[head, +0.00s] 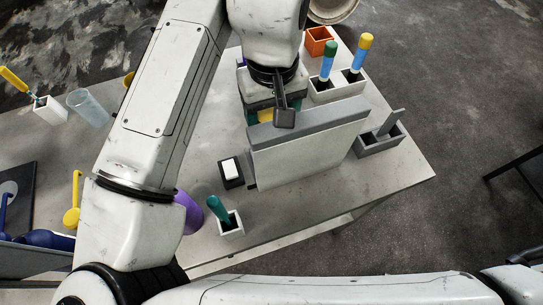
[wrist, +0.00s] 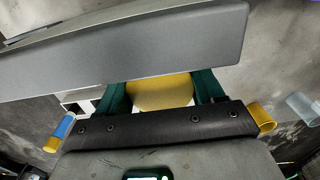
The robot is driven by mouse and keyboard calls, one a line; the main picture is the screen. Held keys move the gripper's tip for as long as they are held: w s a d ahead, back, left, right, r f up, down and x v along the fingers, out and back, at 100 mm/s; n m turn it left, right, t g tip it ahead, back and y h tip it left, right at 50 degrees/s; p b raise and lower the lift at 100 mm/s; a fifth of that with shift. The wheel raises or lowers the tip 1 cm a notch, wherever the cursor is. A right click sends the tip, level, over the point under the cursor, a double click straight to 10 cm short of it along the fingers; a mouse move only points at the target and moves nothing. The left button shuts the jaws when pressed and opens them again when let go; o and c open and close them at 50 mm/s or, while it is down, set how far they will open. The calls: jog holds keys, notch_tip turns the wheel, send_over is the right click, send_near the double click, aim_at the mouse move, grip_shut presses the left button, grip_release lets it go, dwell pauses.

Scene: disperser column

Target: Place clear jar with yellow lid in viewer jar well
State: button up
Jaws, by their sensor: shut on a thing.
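My gripper (wrist: 161,90) is shut on the yellow-lidded jar (wrist: 160,93); its green fingers stand on both sides of the yellow lid. The jar's clear body is hidden. In the head view the gripper (head: 262,116) is largely covered by my wrist, with a bit of the yellow lid (head: 265,117) showing. It is just behind an upright pale panel (head: 310,155) with a grey top, which I take to be the viewer. The panel's grey top (wrist: 130,45) crosses the wrist view close beside the lid. The jar well cannot be made out, and I cannot tell whether the jar touches anything.
A white holder (head: 338,86) with green-capped and yellow-capped tubes and a grey holder (head: 380,142) stand right of the panel. A small black box (head: 231,172), a green-handled tool (head: 218,209) and a purple object (head: 188,211) are left of it. The table's front right is bare.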

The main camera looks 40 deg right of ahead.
notch_tip(320, 180, down, 9)
jog(key=shift+f, duration=0.1)
dwell(0.4)
jog(key=shift+f, duration=0.2)
jog(key=o, duration=1.1)
jog(key=shift+c, duration=0.2)
jog(key=shift+r, duration=0.1)
notch_tip(320, 180, up, 12)
jog(key=shift+r, duration=0.1)
